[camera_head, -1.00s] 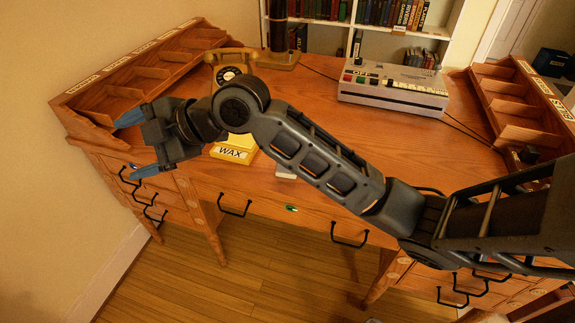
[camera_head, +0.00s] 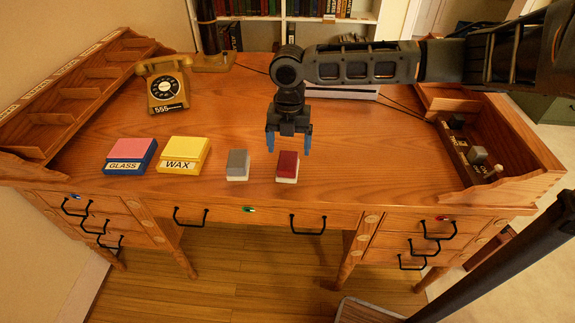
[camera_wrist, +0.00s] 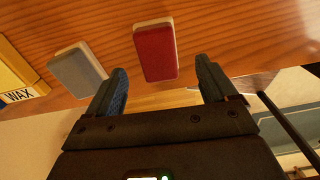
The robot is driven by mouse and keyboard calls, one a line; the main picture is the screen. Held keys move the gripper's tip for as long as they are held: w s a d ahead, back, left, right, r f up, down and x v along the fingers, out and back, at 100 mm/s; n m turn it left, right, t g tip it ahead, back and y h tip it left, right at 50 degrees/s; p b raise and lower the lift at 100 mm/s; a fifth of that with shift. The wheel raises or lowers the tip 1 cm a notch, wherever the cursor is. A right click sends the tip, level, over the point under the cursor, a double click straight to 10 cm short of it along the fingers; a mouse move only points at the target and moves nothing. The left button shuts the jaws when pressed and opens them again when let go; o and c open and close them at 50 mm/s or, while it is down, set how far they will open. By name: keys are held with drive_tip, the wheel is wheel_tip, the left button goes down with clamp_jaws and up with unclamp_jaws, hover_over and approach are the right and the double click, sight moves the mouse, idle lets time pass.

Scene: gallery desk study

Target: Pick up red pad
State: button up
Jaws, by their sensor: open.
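The red pad (camera_head: 288,166) is a small block with a dark red top and a pale base. It lies on the wooden desk near the front edge. My gripper (camera_head: 289,143) is open and empty, pointing down above the desk by the red pad. In the wrist view the red pad (camera_wrist: 156,53) shows beyond the fingertips, roughly in line with the gap between the blue fingers (camera_wrist: 160,82). The pad is not between the fingers.
A grey pad (camera_head: 238,165) lies left of the red one. Yellow WAX (camera_head: 184,155) and pink-topped GLASS (camera_head: 130,156) boxes stand farther left. A telephone (camera_head: 165,88) is at the back left. Raised organisers line both sides. Bare desk lies right of the red pad.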

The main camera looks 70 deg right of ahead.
sight(288, 160)
wheel_tip(288, 160, down, 6)
drive_tip(key=shift+w+a+r+p, duration=0.1)
drive_tip(key=shift+a+p, duration=0.05)
drive_tip(key=shift+p, duration=0.35)
drive_tip(key=shift+c, duration=0.2)
drive_tip(key=c, duration=1)
drive_tip(key=shift+r, duration=0.5)
drive_tip(key=r, duration=0.2)
drive_tip(key=r+b, duration=0.1)
drive_tip(key=shift+w+d+r, duration=0.2)
drive_tip(key=shift+w+d, duration=0.05)
drive_tip(key=shift+d, duration=0.1)
drive_tip(key=w+d+r, duration=0.2)
drive_tip(key=d, duration=0.1)
drive_tip(key=w+d+r+b, duration=0.1)
drive_tip(key=w+d+r, duration=0.1)
drive_tip(key=d, duration=0.1)
drive_tip(key=w+d+r+b, duration=0.1)
drive_tip(key=w+d+r, duration=0.1)
drive_tip(key=d, duration=0.1)
drive_tip(key=shift+r, duration=0.35)
